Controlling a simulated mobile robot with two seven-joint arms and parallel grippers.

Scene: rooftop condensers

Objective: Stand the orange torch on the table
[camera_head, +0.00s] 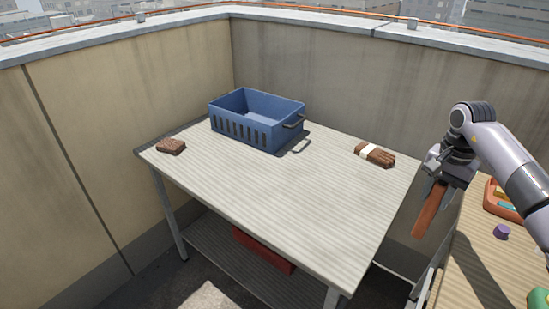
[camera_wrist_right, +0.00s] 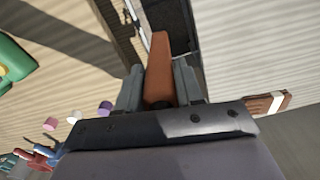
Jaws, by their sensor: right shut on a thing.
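The orange torch (camera_head: 430,212), a long brownish-orange piece, hangs tilted from my right gripper (camera_head: 440,184), its free end pointing down. In the right wrist view the orange torch (camera_wrist_right: 159,58) sits between the two fingers of my right gripper (camera_wrist_right: 158,88), which are shut on it. The gripper is over the gap between the slatted table (camera_head: 270,195) and a second table (camera_head: 470,262) at the right. The torch touches neither table as far as I can see. My left gripper is not in view.
A blue crate (camera_head: 248,133) stands at the table's back. A brown block (camera_head: 171,146) lies at its left corner, and a white-banded brown bundle (camera_head: 374,154) near its right edge. The middle and front are clear. The second table holds a purple piece (camera_head: 502,232) and an orange tray (camera_head: 492,202).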

